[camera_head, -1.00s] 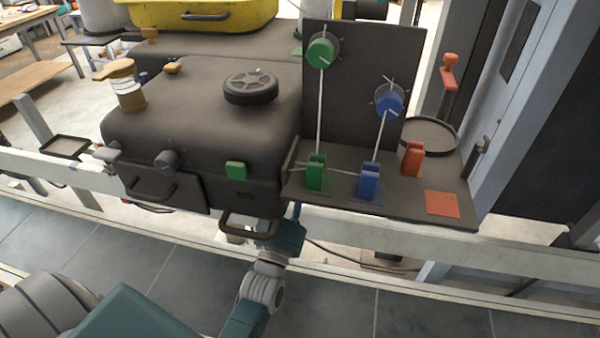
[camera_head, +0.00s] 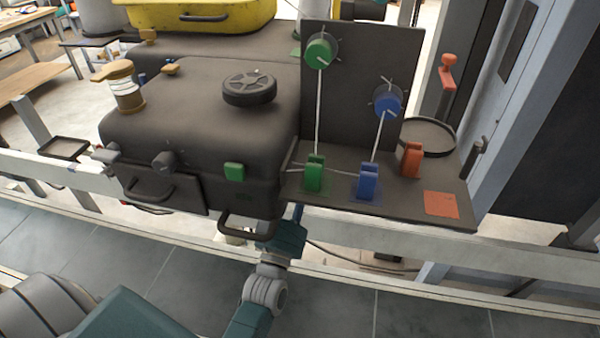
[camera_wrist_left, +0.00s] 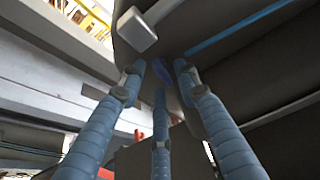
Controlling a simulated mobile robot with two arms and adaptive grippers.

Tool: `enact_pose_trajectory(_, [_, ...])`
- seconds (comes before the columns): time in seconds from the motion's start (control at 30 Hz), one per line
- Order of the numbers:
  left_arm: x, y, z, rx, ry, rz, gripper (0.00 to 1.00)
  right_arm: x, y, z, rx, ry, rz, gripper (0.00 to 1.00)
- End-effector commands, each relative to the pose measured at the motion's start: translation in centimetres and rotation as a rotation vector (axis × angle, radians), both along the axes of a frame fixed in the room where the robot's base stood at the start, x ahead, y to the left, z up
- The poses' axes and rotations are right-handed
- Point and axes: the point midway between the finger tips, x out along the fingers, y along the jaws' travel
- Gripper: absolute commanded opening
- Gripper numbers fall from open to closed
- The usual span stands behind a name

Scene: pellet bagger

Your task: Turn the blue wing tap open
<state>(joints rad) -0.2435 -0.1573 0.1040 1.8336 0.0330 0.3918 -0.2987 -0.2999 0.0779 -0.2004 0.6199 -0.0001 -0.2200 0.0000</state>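In the left wrist view a small blue piece (camera_wrist_left: 160,69), apparently the blue wing tap, shows under a dark body. My left gripper (camera_wrist_left: 160,76) points up at it with its three blue ribbed fingers spread apart. The piece lies between and just beyond the fingertips. I cannot tell whether they touch it. In the head view my arm reaches under the front edge of the dark machine (camera_head: 200,130), which hides the gripper. The tap itself is not clear in the head view. My right gripper is not in view.
A control panel holds a green dial (camera_head: 319,52), a blue dial (camera_head: 388,102), a green lever (camera_head: 314,174), a blue lever (camera_head: 368,182) and an orange lever (camera_head: 412,160). A pale rail (camera_head: 430,240) runs across the front. A grey block (camera_wrist_left: 137,33) hangs near the fingers.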

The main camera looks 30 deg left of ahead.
Motion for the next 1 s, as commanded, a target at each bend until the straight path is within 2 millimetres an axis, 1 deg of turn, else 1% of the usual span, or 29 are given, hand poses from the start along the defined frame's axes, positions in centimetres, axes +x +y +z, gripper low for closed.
enact_pose_trajectory(0.17, [0.0,0.1,0.0,0.030,0.007,-0.001,0.32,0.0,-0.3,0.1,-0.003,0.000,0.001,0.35])
enact_pose_trajectory(0.27, [-0.1,0.2,0.1,0.119,0.030,-0.001,0.32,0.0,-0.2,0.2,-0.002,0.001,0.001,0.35])
enact_pose_trajectory(0.37, [-0.1,0.4,0.2,0.271,0.068,-0.002,0.32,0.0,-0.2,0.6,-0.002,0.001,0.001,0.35])
enact_pose_trajectory(0.53, [-0.2,0.7,0.6,0.606,0.153,-0.003,0.32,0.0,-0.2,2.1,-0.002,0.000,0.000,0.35])
enact_pose_trajectory(0.67, [-0.3,0.9,1.0,0.872,0.220,-0.004,0.32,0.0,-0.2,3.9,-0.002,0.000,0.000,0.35])
enact_pose_trajectory(0.8, [-0.3,1.1,1.4,1.156,0.293,-0.004,0.32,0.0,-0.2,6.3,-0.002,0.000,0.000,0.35])
enact_pose_trajectory(0.97, [-0.3,1.2,1.6,1.430,0.366,-0.002,0.32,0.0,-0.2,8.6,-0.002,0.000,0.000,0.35])
enact_pose_trajectory(1.0, [-1.3,1.3,0.3,1.420,0.368,-0.003,0.32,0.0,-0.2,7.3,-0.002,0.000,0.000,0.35])
